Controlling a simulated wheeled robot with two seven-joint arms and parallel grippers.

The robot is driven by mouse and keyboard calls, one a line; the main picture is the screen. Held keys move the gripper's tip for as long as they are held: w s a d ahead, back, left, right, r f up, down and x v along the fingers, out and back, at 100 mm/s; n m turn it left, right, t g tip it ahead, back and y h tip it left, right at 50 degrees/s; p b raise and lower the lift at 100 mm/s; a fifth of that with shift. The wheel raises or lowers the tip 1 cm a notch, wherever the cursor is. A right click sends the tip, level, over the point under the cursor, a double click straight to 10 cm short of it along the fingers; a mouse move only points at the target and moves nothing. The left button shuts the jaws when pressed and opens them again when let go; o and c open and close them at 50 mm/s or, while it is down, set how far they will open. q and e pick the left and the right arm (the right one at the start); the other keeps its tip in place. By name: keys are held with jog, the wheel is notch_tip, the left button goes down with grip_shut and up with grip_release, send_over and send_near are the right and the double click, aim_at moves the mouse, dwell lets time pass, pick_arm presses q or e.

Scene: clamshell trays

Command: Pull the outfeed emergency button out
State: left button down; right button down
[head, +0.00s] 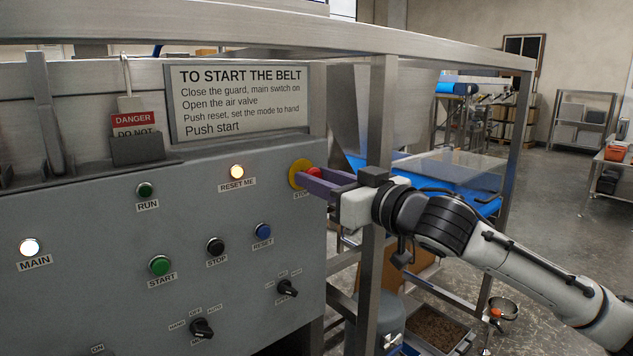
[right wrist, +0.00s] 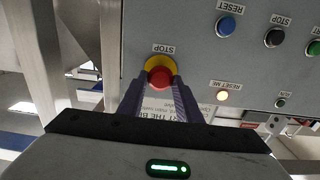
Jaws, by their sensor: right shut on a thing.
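The emergency button is a red mushroom head (head: 314,171) on a yellow ring (head: 297,173), at the right edge of the grey control panel, with a STOP label beside it. In the right wrist view the red head (right wrist: 160,77) sits between my purple fingertips, in front of the yellow ring (right wrist: 152,63). My right gripper (head: 311,181) reaches in from the right and is shut on the red head; the fingers partly hide it in the head view. I cannot tell whether the button is in or out. My left gripper is not in view.
The panel (head: 110,235) also carries a lit RESET ME lamp (head: 237,171), a lit MAIN lamp (head: 29,247), a green START button (head: 160,265), a black STOP button (head: 215,246) and a blue RESET button (head: 263,231). A metal frame post (head: 380,120) stands right of the panel, close to my right arm.

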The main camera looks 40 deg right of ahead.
jog(key=shift+f, duration=0.1)
jog(key=c, duration=1.3)
grip_release()
jog(key=shift+s, duration=0.15)
jog(key=s+b, duration=0.3)
jog(key=s, duration=0.7)
jog(key=shift+s+d+b, duration=0.15)
jog(key=shift+d+b, duration=0.25)
jog(key=shift+d, duration=0.05)
